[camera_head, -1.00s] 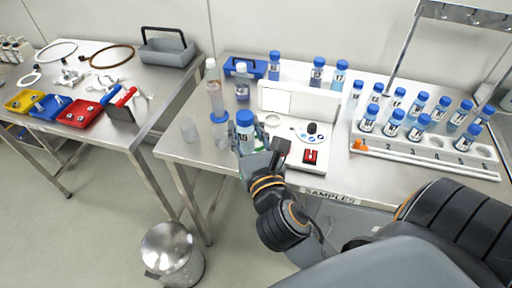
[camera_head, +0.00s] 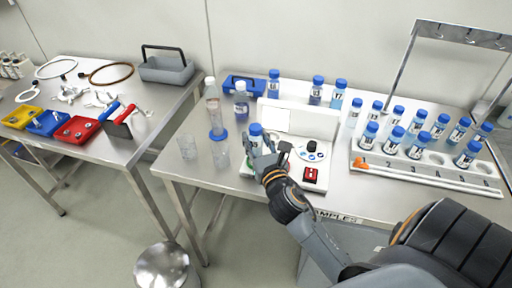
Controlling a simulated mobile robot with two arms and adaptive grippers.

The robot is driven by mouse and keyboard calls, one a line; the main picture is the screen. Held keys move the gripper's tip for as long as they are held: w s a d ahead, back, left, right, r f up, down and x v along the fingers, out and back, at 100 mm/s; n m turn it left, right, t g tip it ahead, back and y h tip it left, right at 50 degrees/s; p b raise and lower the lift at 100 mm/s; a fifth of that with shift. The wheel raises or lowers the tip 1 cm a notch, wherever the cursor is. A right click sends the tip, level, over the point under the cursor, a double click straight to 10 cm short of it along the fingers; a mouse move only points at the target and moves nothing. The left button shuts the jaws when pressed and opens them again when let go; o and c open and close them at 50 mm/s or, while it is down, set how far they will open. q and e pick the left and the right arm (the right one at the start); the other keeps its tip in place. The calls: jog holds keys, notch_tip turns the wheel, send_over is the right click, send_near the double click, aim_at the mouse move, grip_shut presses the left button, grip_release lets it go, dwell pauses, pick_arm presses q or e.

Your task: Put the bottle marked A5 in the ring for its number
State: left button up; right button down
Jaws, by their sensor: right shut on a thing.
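My right gripper (camera_head: 264,154) is shut on a small blue-capped bottle (camera_head: 255,131), which is upright at the left part of the white device (camera_head: 325,128). The label is partly hidden by the fingers and too small to read surely. I cannot tell whether the bottle's base touches the device. The white rack (camera_head: 398,172) at the right has numbers along its front edge. Several blue-capped bottles stand in it, and an empty round place (camera_head: 436,158) shows in its front row. My left gripper is not in view.
Clear vessels (camera_head: 187,147) and a tall clear bottle (camera_head: 212,103) stand left of the device. Blue-capped bottles (camera_head: 317,89) stand behind it. A metal frame (camera_head: 409,62) rises behind the rack. The left table holds coloured trays (camera_head: 76,131) and tools.

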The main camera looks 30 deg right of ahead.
aim_at(258, 151)
notch_tip(258, 151, down, 3)
jog(key=shift+r, duration=0.15)
jog(key=shift+f, duration=0.3)
jog(key=c, duration=0.8)
grip_release()
jog(key=shift+c, duration=0.2)
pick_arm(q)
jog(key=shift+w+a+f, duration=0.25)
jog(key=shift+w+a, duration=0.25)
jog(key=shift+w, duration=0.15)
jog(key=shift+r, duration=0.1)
pick_arm(e)
jog(key=shift+r, duration=0.1)
